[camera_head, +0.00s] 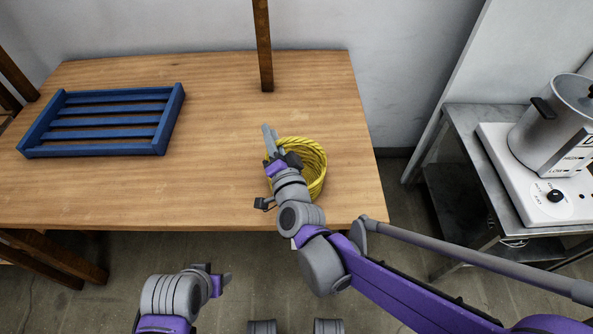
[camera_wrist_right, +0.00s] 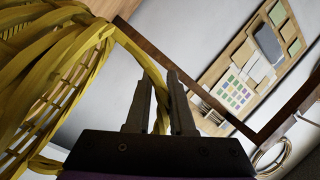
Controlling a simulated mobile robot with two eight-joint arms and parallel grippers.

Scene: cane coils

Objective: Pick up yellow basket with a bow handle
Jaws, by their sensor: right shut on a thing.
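The yellow basket (camera_head: 314,160) is woven and stands on the wooden table (camera_head: 225,100) near its right front part. My right gripper (camera_head: 272,143) is at the basket's left side and covers part of it. In the right wrist view the basket (camera_wrist_right: 45,75) fills the left side, and a yellow strand of its bow handle runs between the two fingers of the right gripper (camera_wrist_right: 155,95), which is shut on it. My left gripper (camera_head: 222,282) is low in the head view, in front of the table and away from the basket; its jaw opening is not clear.
A blue slatted crate (camera_head: 108,122) lies on the table's left part. A wooden post (camera_head: 263,45) rises at the table's back edge. At the right, a metal stand (camera_head: 470,170) holds a white cooker with a large pot (camera_head: 553,130). The table between crate and basket is clear.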

